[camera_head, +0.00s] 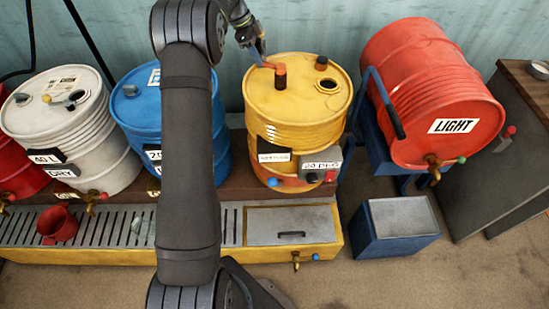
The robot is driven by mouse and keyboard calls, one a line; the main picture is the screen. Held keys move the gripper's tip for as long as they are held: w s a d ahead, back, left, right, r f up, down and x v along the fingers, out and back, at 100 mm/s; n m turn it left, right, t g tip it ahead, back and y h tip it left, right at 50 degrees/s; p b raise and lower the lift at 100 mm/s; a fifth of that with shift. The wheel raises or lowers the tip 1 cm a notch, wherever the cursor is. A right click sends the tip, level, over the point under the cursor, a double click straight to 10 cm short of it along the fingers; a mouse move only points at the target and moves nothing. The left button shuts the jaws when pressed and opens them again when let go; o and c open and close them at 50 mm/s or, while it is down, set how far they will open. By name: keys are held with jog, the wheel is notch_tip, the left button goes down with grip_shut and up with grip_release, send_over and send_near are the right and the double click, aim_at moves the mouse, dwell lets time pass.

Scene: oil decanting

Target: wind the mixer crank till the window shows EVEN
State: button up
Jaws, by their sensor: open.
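The mixer is a yellow drum (290,110) standing upright behind the grate. On its lid an orange-red crank (270,66) reaches left from a dark upright post (280,78). My gripper (260,55) is open at the crank's left end, pointing down. I cannot tell whether its fingers touch the crank or stand around its handle. The small window plate (274,157) on the drum's front bears blurred dark lettering, not clearly legible. A grey box (322,176) with a red knob sits to its right.
A red LIGHT drum (420,90) lies on a blue stand at right, its long dark-tipped lever (385,100) close to the mixer. Blue (205,150) and white (75,125) drums stand left. A blue bin (395,225) is on the floor. My arm crosses the middle.

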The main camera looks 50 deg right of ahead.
jog(key=c, duration=0.9)
jog(key=shift+n, duration=0.3)
jog(key=w+a, duration=0.2)
jog(key=a, duration=0.2)
jog(key=shift+w+a+f, duration=0.25)
jog(key=shift+w+f, duration=0.1)
jog(key=shift+w, duration=0.05)
grip_shut()
jog(key=s+a+n+g+h, duration=0.2)
jog(key=s+a+g+h, duration=0.2)
jog(key=s+h, duration=0.3)
jog(key=w+a+n+t+h, duration=0.5)
jog(key=a+n+t+h, duration=0.3)
jog(key=a, duration=0.1)
jog(key=d, duration=1.3)
jog(key=shift+d+r, duration=0.35)
jog(key=shift+r, duration=0.1)
